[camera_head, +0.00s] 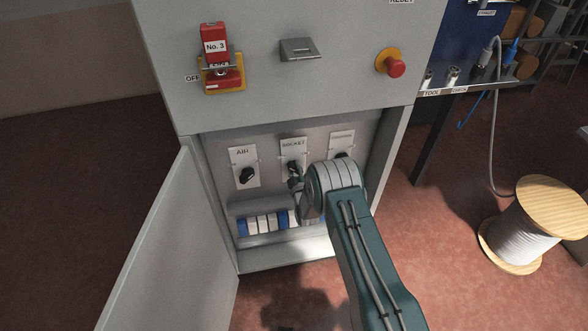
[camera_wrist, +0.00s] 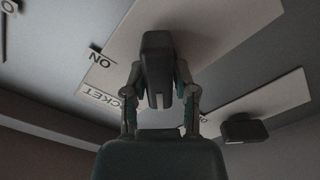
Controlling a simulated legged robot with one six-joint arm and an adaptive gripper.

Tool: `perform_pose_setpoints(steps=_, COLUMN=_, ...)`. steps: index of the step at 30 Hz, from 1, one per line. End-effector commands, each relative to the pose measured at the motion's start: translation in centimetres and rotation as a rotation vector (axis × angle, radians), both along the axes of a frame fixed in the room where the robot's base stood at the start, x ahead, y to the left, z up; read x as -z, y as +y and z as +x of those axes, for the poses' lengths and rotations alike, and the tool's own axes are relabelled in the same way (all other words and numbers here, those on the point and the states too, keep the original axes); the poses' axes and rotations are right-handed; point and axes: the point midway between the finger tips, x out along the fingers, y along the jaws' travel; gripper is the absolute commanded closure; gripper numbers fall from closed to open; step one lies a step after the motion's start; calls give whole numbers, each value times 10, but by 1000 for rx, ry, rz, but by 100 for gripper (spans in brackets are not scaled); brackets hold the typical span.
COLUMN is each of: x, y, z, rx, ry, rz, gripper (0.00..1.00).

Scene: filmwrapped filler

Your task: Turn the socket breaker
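The socket breaker (camera_head: 293,167) is a dark rotary knob on a white plate labelled SOCKET, the middle of three in the open cabinet. My gripper (camera_head: 295,183) is at this knob, partly hidden by my wrist in the head view. In the wrist view, the dark knob (camera_wrist: 157,65) stands between the two fingers of my gripper (camera_wrist: 160,88), which close in against its two sides. An ON mark (camera_wrist: 99,60) shows on the plate to the left of the knob. The knob's exact turn angle is hard to read.
The AIR knob (camera_head: 247,175) is to the left and a third knob (camera_head: 341,155) to the right, partly behind my wrist. The cabinet door (camera_head: 165,245) hangs open at left. A red emergency button (camera_head: 396,68) is above.

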Motion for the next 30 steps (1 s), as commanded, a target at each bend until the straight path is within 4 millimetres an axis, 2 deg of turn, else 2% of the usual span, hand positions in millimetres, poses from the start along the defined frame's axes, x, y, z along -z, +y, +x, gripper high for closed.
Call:
perform_pose_setpoints(steps=16, x=2, y=2, z=0, rx=-5, ry=23, rz=61, gripper=100)
perform_pose_setpoints(steps=30, x=1, y=0, z=0, rx=-5, ry=130, rz=426, gripper=100)
